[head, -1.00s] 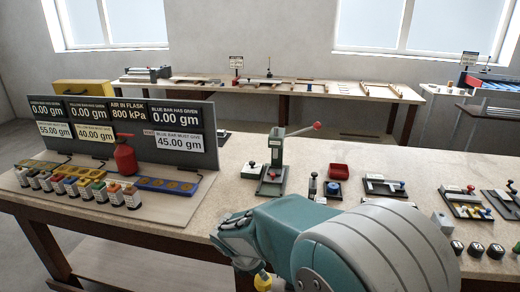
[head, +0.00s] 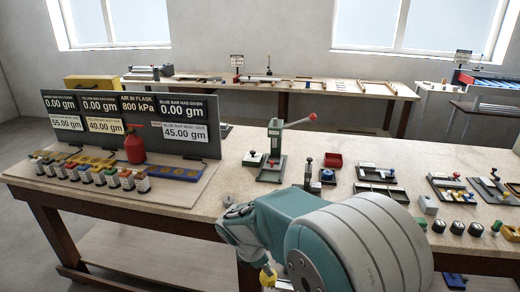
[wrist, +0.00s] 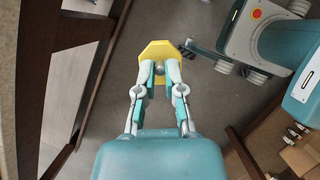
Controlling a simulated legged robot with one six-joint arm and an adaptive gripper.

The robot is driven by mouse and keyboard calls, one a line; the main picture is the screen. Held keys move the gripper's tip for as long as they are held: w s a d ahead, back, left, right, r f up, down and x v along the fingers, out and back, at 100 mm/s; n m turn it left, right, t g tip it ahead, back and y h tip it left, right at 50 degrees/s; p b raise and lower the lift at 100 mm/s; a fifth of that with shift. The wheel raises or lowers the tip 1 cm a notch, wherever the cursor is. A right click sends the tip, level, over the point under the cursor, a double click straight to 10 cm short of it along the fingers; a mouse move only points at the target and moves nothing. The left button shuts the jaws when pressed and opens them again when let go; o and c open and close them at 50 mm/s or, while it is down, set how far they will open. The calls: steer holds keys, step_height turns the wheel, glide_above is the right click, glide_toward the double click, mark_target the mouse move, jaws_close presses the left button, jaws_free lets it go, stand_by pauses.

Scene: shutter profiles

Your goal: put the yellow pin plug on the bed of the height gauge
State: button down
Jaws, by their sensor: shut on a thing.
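The yellow pin plug (wrist: 156,50) is in the wrist view, with a flat, many-sided yellow plate and a small grey pin between the fingertips. My gripper (wrist: 159,72) is shut on it, with open floor beyond. In the head view my gripper (head: 263,263) hangs low in front of the bench's front edge, and a bit of the yellow plug (head: 268,280) shows below it. A small upright post on a dark base (head: 312,186) stands mid-bench and may be the height gauge; I cannot tell for sure.
The bench (head: 235,165) has a lever press (head: 272,160) with a red-tipped handle, a red tray (head: 334,160) and several fixtures at right. A board of readings (head: 130,125) and a red flask (head: 134,149) stand at left. My arm hides part of the bench front.

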steer(key=w+d+f+m+g+y, duration=0.25)
steer(key=w+d+m, duration=0.35)
steer(key=m, duration=0.5)
steer(key=w+d+f+m+g+y, duration=0.2)
steer(key=w+d+f+m+g, duration=0.2)
steer(key=d+m, duration=0.55)
steer(key=s+a+f+m, duration=0.1)
steer(key=s+f, duration=0.3)
steer(key=f, duration=0.1)
steer(key=shift+a, duration=0.4)
steer(key=shift+m, duration=0.25)
